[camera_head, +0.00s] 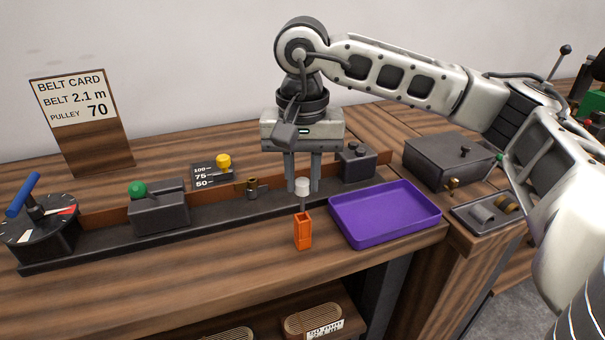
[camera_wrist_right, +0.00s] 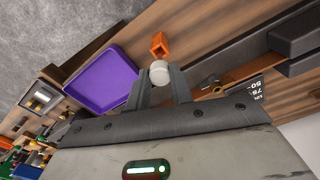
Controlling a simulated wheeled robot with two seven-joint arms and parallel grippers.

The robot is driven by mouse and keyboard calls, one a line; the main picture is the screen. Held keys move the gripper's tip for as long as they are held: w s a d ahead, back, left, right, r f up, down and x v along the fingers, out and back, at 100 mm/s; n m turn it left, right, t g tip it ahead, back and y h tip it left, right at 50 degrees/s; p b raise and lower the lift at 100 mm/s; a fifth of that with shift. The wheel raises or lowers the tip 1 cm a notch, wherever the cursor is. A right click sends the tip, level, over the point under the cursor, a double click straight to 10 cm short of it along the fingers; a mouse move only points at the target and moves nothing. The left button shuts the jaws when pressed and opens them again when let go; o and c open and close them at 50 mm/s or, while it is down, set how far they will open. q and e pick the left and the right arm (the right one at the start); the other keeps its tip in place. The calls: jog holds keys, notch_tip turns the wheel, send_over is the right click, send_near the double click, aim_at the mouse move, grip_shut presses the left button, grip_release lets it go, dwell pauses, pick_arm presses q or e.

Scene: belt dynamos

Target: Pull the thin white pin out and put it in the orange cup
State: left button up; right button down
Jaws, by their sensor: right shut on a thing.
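The thin white pin (camera_head: 302,187) has a wide white head and a thin shaft that points down. My right gripper (camera_head: 303,188) is shut on the pin and holds it upright, just above the orange cup (camera_head: 303,232) in the head view. The cup is a small square upright holder near the front edge of the bench. In the right wrist view the pin's white head (camera_wrist_right: 160,72) sits between the fingertips (camera_wrist_right: 161,84), with the orange cup (camera_wrist_right: 159,43) just beyond it. I cannot tell whether the shaft's tip is inside the cup's mouth. My left gripper is not in view.
A purple tray (camera_head: 385,212) lies right of the cup. Behind runs a dark rail (camera_head: 95,246) with a green-knobbed block (camera_head: 158,208), a brass fitting (camera_head: 253,188) and a dark block (camera_head: 356,163). A blue-handled dial (camera_head: 38,222) stands far left. Bench front left of the cup is clear.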

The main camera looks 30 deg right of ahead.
aim_at(302, 198)
pick_arm(q)
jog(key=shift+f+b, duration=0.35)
jog(key=shift+b, duration=0.05)
pick_arm(e)
jog(key=shift+f, duration=0.25)
